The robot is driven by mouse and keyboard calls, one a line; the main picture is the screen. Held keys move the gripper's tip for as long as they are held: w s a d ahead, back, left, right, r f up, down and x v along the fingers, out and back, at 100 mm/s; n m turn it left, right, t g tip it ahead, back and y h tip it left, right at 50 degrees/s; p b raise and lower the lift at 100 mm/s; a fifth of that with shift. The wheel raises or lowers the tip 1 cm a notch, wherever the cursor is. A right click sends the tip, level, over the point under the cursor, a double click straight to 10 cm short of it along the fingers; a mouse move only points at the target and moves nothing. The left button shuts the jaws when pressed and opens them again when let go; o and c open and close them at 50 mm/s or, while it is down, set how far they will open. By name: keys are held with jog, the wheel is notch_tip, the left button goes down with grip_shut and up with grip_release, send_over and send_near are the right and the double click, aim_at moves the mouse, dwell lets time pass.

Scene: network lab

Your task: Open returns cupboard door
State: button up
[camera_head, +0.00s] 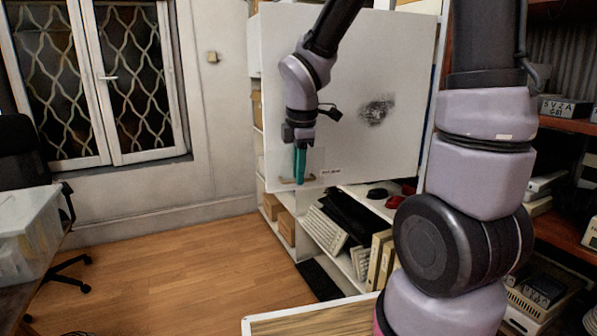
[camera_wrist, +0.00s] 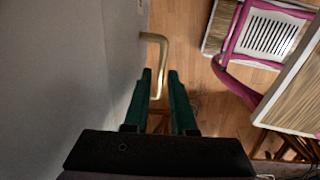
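The cupboard door (camera_head: 350,75) is a large white panel with a dark smudge and a small label near its lower edge. Its brass bar handle (camera_head: 285,181) is near the lower left corner, partly hidden by my gripper. In the wrist view the door (camera_wrist: 60,70) fills the left side, and the handle (camera_wrist: 155,38) bends out from it. My gripper (camera_head: 299,180) points down in front of the door with its teal fingers at the handle. In the wrist view, the fingers (camera_wrist: 160,72) are apart, with part of the handle showing between them; I cannot tell whether they touch it.
Below the door, open shelves hold keyboards (camera_head: 326,229), binders (camera_head: 379,258) and boxes. A rack (camera_head: 560,125) with devices stands on the right. A clear bin (camera_head: 25,235) and a dark office chair (camera_head: 25,155) are at left. The wooden floor (camera_head: 190,270) between is clear.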

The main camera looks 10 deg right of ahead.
jog(key=shift+r, duration=0.1)
notch_tip(320, 180, up, 10)
jog(key=s, duration=0.2)
jog(key=shift+r, duration=0.2)
jog(key=shift+d, duration=0.1)
jog(key=s+d+r+m+t+y, duration=0.1)
jog(key=s+d+r+m+t, duration=0.1)
jog(key=m, duration=0.9)
jog(key=s+d+r+m+t+y, duration=0.1)
jog(key=s+d+r+m+t, duration=0.2)
jog(key=s+d+m, duration=0.3)
jog(key=shift+s+d+r+m, duration=0.4)
jog(key=shift+s+r+m, duration=0.35)
jog(key=shift+m, duration=2.05)
jog(key=shift+w+r, duration=0.1)
jog(key=shift+w, duration=0.05)
